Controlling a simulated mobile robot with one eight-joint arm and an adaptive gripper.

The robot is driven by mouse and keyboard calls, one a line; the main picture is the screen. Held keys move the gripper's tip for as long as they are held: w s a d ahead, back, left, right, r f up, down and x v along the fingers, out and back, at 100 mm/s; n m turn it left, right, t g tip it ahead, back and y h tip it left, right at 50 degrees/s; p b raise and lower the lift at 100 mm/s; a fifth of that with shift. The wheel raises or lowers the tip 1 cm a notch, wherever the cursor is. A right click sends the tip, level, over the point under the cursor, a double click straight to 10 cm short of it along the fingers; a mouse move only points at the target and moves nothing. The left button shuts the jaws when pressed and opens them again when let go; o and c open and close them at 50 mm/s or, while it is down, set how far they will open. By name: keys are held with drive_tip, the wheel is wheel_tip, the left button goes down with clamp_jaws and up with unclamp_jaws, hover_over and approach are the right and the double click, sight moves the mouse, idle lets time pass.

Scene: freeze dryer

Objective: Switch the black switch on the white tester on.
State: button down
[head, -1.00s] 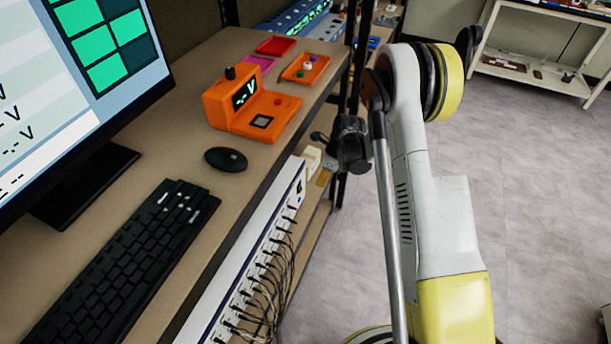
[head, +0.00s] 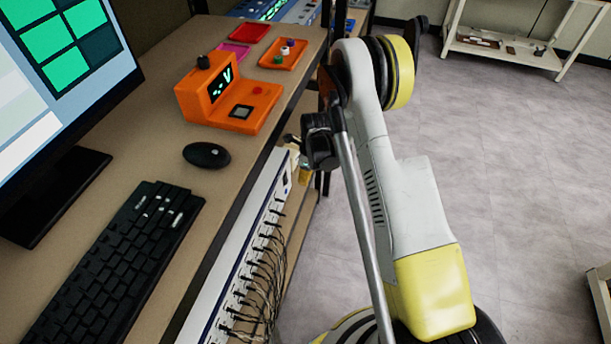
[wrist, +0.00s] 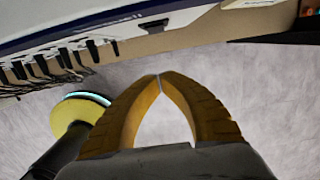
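The white tester (head: 264,218) is a long white box with a blue edge below the tabletop's front edge, with several black cables plugged into its face. It also crosses the top of the wrist view (wrist: 185,14). The black switch (wrist: 152,24) is a small dark piece on its face, above my fingertips in the picture. Whether it is on or off is too small to tell. My gripper (wrist: 159,77) has its two tan fingers brought together at the tips, with nothing between them. It appears apart from the switch. In the head view my wrist mostly hides the gripper beside the tester's far end.
The tabletop holds a keyboard (head: 118,262), a mouse (head: 206,155), an orange device (head: 228,100), small trays and a monitor (head: 60,60). The table edge overhangs the tester. A pale block (wrist: 255,3) shows at the wrist view's top right. Grey floor lies open to the right.

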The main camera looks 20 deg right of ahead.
sight(286, 179)
drive_tip(key=shift+w+a+f+b, duration=0.65)
drive_tip(key=shift+a+f, duration=0.2)
drive_tip(key=shift+a, duration=0.05)
drive_tip(key=shift+w+a+f+b, duration=0.6)
drive_tip(key=shift+w+a+f, duration=0.05)
drive_tip(key=shift+a+f, duration=0.2)
drive_tip(key=shift+w+a+f, duration=0.15)
drive_tip(key=shift+w+a, duration=0.05)
drive_tip(key=shift+a, duration=0.15)
drive_tip(key=shift+r+p, duration=0.3)
drive_tip(key=shift+r, duration=0.5)
